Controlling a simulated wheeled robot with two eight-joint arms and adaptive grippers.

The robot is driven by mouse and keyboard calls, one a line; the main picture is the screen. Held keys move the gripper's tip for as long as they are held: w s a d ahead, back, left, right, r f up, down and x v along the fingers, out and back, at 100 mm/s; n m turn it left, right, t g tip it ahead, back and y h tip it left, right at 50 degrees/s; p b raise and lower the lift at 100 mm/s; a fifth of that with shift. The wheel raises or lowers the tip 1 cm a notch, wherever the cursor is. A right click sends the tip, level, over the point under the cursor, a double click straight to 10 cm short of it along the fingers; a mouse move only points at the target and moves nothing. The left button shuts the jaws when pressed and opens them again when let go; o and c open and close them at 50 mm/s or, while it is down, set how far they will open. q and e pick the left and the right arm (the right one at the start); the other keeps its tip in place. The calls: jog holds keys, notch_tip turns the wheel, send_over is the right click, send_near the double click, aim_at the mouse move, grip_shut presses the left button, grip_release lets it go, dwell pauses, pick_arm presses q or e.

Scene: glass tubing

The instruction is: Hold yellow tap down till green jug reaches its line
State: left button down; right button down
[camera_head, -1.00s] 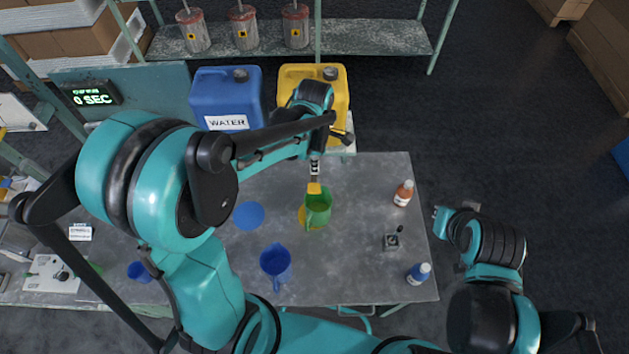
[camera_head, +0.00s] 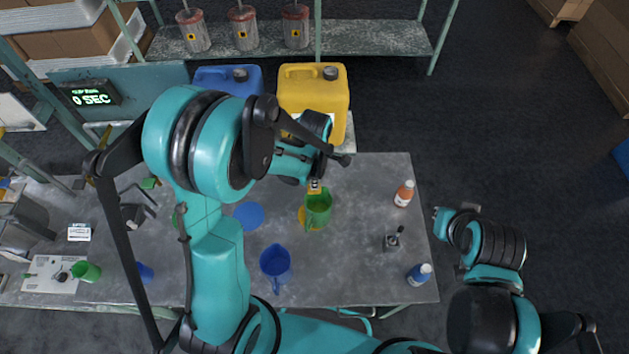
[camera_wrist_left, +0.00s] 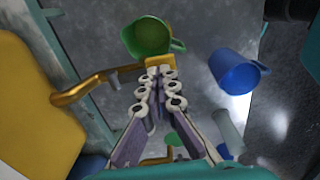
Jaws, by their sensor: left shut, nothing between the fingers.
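The yellow canister (camera_head: 312,90) stands at the back of the table. Its brass tap (camera_wrist_left: 85,88) shows in the wrist view, with a yellow end piece (camera_wrist_left: 158,60) at my left fingertips. The green jug (camera_head: 318,208) stands upright on a yellow disc (camera_head: 303,217), just in front of the tap. It also shows in the wrist view (camera_wrist_left: 147,38), beyond the tap's end; its line and liquid level cannot be made out. My left gripper (camera_wrist_left: 157,74) is shut and empty, its tips against or just above the yellow piece; contact is unclear. My right gripper (camera_head: 440,213) is off the table's right edge.
A blue jug (camera_head: 275,262) and a blue disc (camera_head: 249,215) are left of the green jug. An orange bottle (camera_head: 404,194), a blue bottle (camera_head: 418,274) and a small dark item (camera_head: 393,238) stand right. A display (camera_head: 90,95) reads 0 SEC.

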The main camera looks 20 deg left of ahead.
aim_at(315, 191)
pick_arm(q)
jog(key=f+t+b, duration=0.1)
jog(key=b, duration=0.2)
jog(key=s+f+t+y+b, duration=0.1)
jog(key=f+t+b, duration=0.1)
jog(key=b, duration=0.1)
jog(key=shift+s+d+f+t, duration=0.1)
jog(key=shift+d+t, duration=0.1)
jog(key=shift+t, duration=0.1)
jog(key=shift+r, duration=0.2)
jog(key=shift+p, duration=0.35)
jog(key=shift+r+p, duration=0.5)
jog(key=shift+r, duration=0.3)
